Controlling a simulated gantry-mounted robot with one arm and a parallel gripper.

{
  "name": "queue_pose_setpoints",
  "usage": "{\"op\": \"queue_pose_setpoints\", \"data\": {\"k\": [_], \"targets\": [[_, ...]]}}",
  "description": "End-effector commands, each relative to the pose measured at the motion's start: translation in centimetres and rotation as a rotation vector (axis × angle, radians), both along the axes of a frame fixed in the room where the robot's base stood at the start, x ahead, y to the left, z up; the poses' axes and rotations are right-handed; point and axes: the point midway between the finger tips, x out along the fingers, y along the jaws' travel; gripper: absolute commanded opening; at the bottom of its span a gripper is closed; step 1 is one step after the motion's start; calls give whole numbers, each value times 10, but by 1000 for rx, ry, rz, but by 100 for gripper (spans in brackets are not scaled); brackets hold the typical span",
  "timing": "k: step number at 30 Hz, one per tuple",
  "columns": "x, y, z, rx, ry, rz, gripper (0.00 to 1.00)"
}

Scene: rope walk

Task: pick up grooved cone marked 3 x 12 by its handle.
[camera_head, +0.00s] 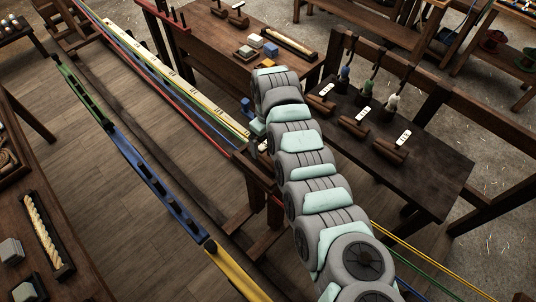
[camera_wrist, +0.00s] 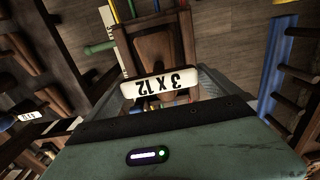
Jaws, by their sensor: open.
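In the wrist view the grooved cone (camera_wrist: 150,45) is brown wood, with a white plate marked 3 x 12 (camera_wrist: 158,83) facing me upside down in the picture. My gripper (camera_wrist: 160,92) is open, with one grey finger on each side of the plate. The handle itself is mostly hidden under the plate, and I cannot tell whether the fingers touch it. In the head view my gripper (camera_head: 256,133) is low by the end of the rope frame. A small white plate (camera_head: 263,146) shows beside it; most of the cone there is hidden by my arm.
Colored ropes (camera_head: 180,90) run along the frame to the cone. Other wooden cones with white plates (camera_head: 355,127) lie on the dark bench (camera_head: 440,180) at right, below hanging hooks. A table (camera_head: 195,45) behind holds blocks. A blue rail (camera_head: 150,170) runs at left over open floor.

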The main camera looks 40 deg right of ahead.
Motion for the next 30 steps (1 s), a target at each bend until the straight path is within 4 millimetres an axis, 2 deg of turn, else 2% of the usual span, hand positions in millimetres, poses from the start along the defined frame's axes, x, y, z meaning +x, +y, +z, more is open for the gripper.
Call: {"op": "queue_pose_setpoints", "data": {"k": [4,12,30], "targets": [[-1,0,-18,2,5,0,100],[0,0,-22,0,-1,-1,100],[0,0,-21,0,0,-1,51]]}}
